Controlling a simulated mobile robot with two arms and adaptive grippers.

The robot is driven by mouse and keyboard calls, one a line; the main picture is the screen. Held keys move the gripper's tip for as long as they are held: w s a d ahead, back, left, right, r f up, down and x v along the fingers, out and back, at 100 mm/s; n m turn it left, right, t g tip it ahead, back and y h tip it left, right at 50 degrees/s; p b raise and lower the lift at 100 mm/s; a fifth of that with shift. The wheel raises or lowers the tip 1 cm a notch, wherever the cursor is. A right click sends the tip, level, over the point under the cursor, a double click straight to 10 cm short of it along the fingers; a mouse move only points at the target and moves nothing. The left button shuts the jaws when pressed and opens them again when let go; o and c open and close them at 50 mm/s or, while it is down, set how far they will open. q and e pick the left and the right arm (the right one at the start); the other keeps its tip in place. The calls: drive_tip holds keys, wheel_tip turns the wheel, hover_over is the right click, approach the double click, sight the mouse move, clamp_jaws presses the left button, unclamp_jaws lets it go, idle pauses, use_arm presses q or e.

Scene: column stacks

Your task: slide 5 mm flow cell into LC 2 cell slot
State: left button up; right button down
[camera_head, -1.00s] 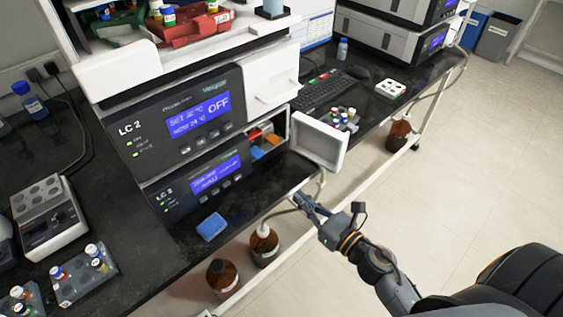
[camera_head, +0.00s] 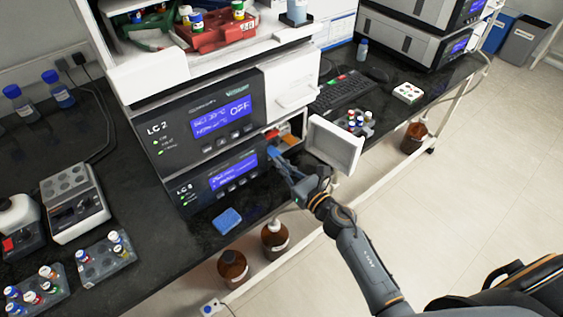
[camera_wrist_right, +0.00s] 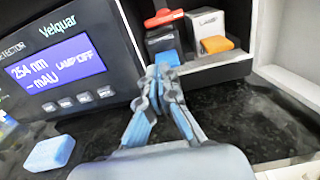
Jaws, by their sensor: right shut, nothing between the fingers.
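LC 2's lower detector unit (camera_head: 213,181) has its front compartment open. In the right wrist view a blue-faced block (camera_wrist_right: 168,57) sits low in the left bay, under a red lever (camera_wrist_right: 163,18). An orange-faced block (camera_wrist_right: 216,44) sits in the bay beside it, marked LAMP. A second blue block (camera_head: 227,221) lies on the bench; it also shows in the wrist view (camera_wrist_right: 50,152). I cannot read which is 5 mm. My right gripper (camera_head: 277,160) is shut and empty, its tips (camera_wrist_right: 165,73) right before the blue-faced block; contact is unclear. My left gripper is out of view.
The compartment's white door (camera_head: 334,146) stands open just right of my right gripper. Brown bottles (camera_head: 275,238) stand below the bench edge. Vial racks (camera_head: 104,258) are at the left. The bench front around the loose blue block is clear.

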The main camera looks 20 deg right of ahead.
drive_tip(key=shift+w, duration=0.1)
drive_tip(key=shift+w, duration=0.1)
drive_tip(key=shift+b+x, duration=0.55)
drive_tip(key=shift+x, duration=0.3)
drive_tip(key=shift+r, duration=0.4)
drive_tip(key=shift+d, duration=0.1)
